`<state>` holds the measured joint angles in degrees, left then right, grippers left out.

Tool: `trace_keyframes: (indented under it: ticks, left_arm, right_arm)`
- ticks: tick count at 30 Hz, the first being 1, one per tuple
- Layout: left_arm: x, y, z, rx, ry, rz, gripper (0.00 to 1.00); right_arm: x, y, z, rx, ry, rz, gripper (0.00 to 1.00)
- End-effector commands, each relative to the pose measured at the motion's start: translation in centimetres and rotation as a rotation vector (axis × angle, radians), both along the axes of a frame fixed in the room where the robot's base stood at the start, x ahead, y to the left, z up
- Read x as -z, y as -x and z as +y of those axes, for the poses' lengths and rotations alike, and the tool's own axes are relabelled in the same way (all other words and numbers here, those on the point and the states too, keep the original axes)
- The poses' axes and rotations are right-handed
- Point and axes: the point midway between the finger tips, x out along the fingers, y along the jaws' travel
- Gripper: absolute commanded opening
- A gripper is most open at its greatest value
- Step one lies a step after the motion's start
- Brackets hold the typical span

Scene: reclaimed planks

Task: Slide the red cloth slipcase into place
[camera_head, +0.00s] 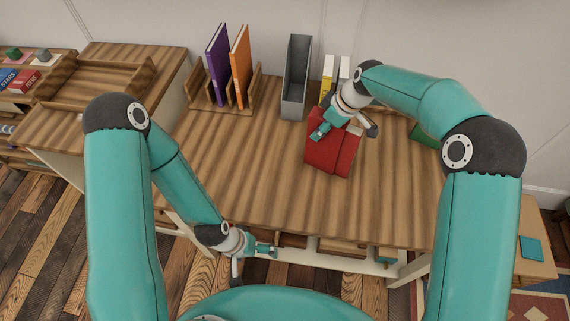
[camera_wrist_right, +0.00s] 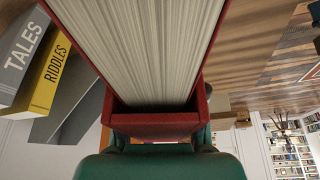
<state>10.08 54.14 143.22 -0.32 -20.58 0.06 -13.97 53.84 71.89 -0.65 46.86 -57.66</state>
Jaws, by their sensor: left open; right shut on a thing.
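The red cloth slipcase (camera_head: 329,151) is at the middle right of the wooden desk in the head view. My right gripper (camera_head: 345,126) is shut on it from above. In the right wrist view the red slipcase (camera_wrist_right: 155,126) fills the top middle, with white page edges showing between its red sides and the teal fingers below. I cannot tell whether its underside touches the desk. My left gripper (camera_head: 258,258) is open and empty, low in front of the desk's front edge.
A tall grey holder (camera_head: 296,79) stands at the back, beside a yellow book (camera_head: 327,77) and a paler one, partly hidden by my right arm. A wooden rack (camera_head: 194,93) holds a purple book (camera_head: 217,66) and an orange book (camera_head: 240,66). The desk's left-middle is clear.

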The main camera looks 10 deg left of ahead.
Motion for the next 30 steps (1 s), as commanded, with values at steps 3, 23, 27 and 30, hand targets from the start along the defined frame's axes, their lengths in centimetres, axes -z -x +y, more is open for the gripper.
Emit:
trace_keyframes:
  ticks: [3,23,27,30]
  left_arm:
    - [0.0,0.0,0.0,0.000,0.000,0.000,1.00]
    - [0.0,0.0,0.0,0.000,0.000,0.000,1.00]
    - [0.0,0.0,0.0,0.000,0.000,0.000,1.00]
    - [0.0,0.0,0.0,0.000,0.000,0.000,1.00]
  right_arm:
    - [0.0,-0.7,-0.6,0.001,0.000,-0.002,0.00]
    - [0.0,-4.0,-3.6,0.001,0.001,-0.002,0.00]
    - [0.0,-4.7,-4.3,0.002,0.000,-0.001,0.00]
    - [0.0,-5.1,-4.7,0.000,0.000,-0.001,0.00]
